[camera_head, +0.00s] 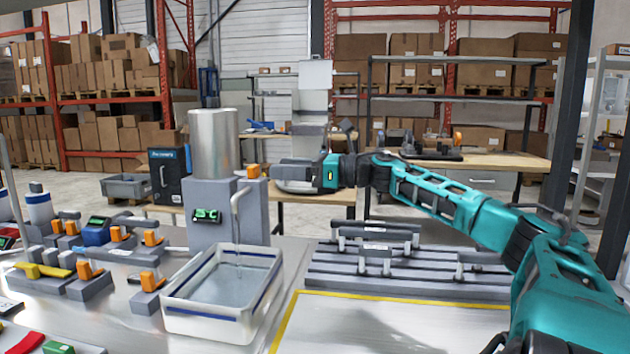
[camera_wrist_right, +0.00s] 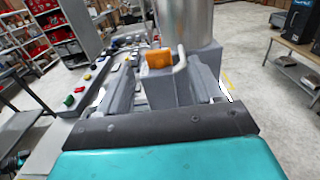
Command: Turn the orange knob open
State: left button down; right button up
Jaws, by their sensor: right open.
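The orange knob (camera_head: 253,171) sits on the grey dispenser body (camera_head: 208,228), beside the bent spout pipe, under a metal cylinder (camera_head: 214,143). In the right wrist view the orange knob (camera_wrist_right: 159,59) is ahead of my gripper, with the pipe curving beside it. My right gripper (camera_head: 272,172) comes in from the right at the knob's height, close to it. Its jaws are open, and the knob appears between the finger lines in the wrist view; contact cannot be told. My left gripper is not in view.
A clear tray (camera_head: 178,312) stands under the spout, and a thin stream seems to fall into it. Several small grey blocks with orange tops (camera_head: 147,281) stand at left. A grey rack (camera_head: 400,281) and a yellow-edged board (camera_head: 395,330) lie at right.

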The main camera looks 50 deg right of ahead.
jog(key=b+v, duration=0.2)
jog(key=v, duration=0.3)
jog(key=shift+s+r, duration=0.1)
jog(key=shift+s, duration=0.15)
dwell(0.6)
